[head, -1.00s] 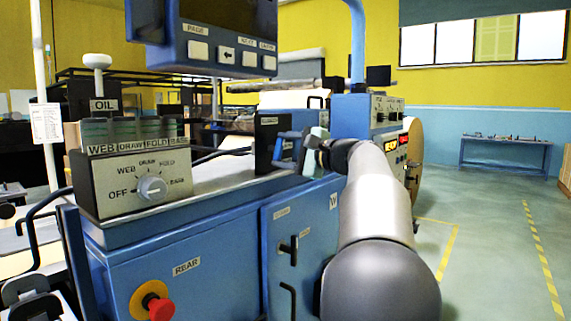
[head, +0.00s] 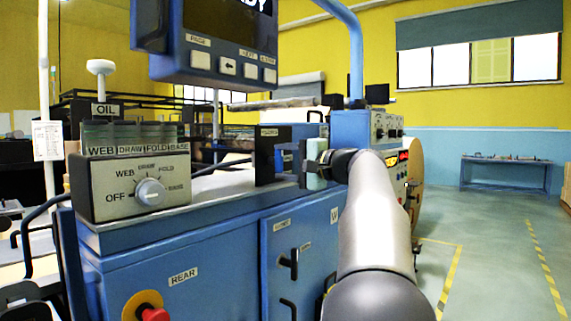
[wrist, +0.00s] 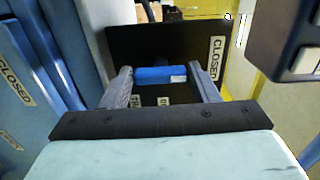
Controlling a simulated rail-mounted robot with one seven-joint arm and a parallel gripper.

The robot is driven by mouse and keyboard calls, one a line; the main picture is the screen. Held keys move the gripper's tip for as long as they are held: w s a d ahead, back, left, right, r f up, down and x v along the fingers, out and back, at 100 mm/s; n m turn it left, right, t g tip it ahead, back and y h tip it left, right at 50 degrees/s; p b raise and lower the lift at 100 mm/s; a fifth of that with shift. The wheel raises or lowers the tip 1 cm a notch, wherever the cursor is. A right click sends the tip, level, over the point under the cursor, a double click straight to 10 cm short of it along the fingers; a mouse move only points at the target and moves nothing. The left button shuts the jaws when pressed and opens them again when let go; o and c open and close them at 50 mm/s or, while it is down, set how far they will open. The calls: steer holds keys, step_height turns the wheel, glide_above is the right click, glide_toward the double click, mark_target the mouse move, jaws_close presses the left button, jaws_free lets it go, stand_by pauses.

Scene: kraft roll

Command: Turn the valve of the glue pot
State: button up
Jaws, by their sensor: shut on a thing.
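The valve handle is a small blue bar (wrist: 158,75) in front of a black plate (wrist: 190,45) in the wrist view. My gripper (wrist: 162,82) has one finger at each end of the bar and is shut on it. The plate carries a CLOSED label at its right side, and other labels below the bar are partly hidden by my gripper. In the head view my gripper (head: 303,163) is beside the black valve housing (head: 271,157) on top of the blue machine. The handle's setting cannot be read there.
A blue cabinet with a second CLOSED label (wrist: 15,78) stands at the left of the wrist view. A control box with a dial (head: 150,190) and a hanging display panel (head: 225,45) are to the left in the head view. The floor at right is clear.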

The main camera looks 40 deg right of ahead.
steer(key=o, duration=1)
steer(key=v, duration=1.7)
steer(key=shift+s+d, duration=0.15)
steer(key=shift+s, duration=0.1)
